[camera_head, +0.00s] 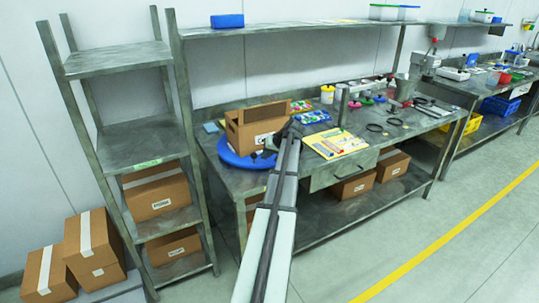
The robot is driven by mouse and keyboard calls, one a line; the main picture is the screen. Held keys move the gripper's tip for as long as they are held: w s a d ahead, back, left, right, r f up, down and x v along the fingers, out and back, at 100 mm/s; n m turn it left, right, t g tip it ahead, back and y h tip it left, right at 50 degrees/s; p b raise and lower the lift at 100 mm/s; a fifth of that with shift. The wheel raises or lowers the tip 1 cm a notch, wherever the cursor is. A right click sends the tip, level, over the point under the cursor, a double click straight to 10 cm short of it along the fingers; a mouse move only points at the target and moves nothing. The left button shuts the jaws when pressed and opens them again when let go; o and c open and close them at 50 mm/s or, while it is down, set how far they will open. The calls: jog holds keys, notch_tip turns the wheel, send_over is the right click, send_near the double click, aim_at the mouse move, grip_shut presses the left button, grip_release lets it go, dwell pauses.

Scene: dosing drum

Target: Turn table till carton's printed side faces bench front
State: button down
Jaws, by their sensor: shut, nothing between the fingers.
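A brown open-topped carton (243,137) stands upright on a blue round turntable (233,158) at the left end of the steel bench. A white printed label (261,139) shows on the carton's broad side, which faces the bench front and somewhat to the right. My gripper (268,143) is at the carton's right front, close to the label, and is shut and empty. I cannot tell whether it touches the carton. My arm hides the right part of the turntable and some of the carton's right edge.
A yellow board (335,143) with small parts lies right of my arm on the bench (228,178). Black rings, pink-lidded pots and a white tub (327,94) stand farther right and back. A shelf rack (140,146) is close on the left. An overhead shelf (290,29) spans the back.

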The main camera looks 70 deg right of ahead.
jog(key=shift+w+a, duration=0.15)
jog(key=shift+w, duration=0.05)
dwell(0.6)
jog(key=shift+s+f, duration=0.1)
jog(key=shift+s, duration=0.5)
jog(key=s, duration=0.1)
jog(key=s+d, duration=0.1)
jog(key=shift+s+f, duration=0.3)
jog(key=shift+s, duration=0.05)
jog(key=a+v, duration=0.1)
jog(key=v, duration=0.9)
jog(key=shift+w, duration=0.2)
